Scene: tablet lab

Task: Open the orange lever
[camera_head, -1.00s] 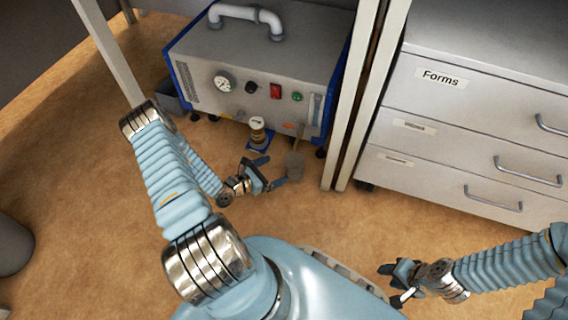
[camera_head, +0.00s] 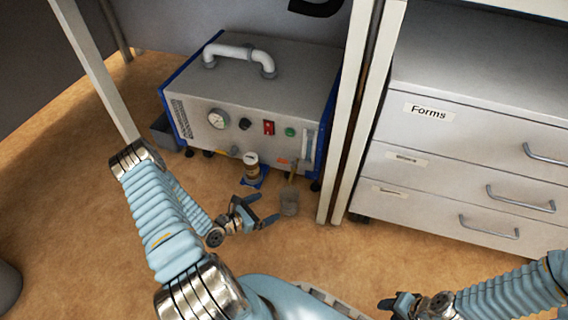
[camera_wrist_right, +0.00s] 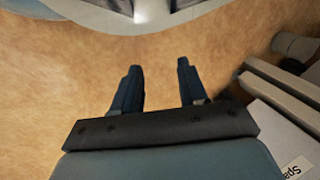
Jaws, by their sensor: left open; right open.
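A small orange patch (camera_head: 282,161), which may be the orange lever, shows low on the front of the grey machine (camera_head: 255,95); it is too small to make out its shape. Beside it a yellowish tube (camera_head: 293,172) runs down to a grey cup (camera_head: 289,203) on the floor. My left gripper (camera_head: 269,208) is open and empty, just left of the cup and below the orange patch, apart from the machine. My right gripper (camera_head: 388,304) is at the bottom edge of the head view; the right wrist view shows its fingers (camera_wrist_right: 159,66) open and empty over the floor.
A cylindrical fitting with a blue base (camera_head: 252,182) stands before the machine. A white post (camera_head: 352,110) and the "Forms" drawer cabinet (camera_head: 470,140) are to the right. A table leg (camera_head: 92,70) is at left.

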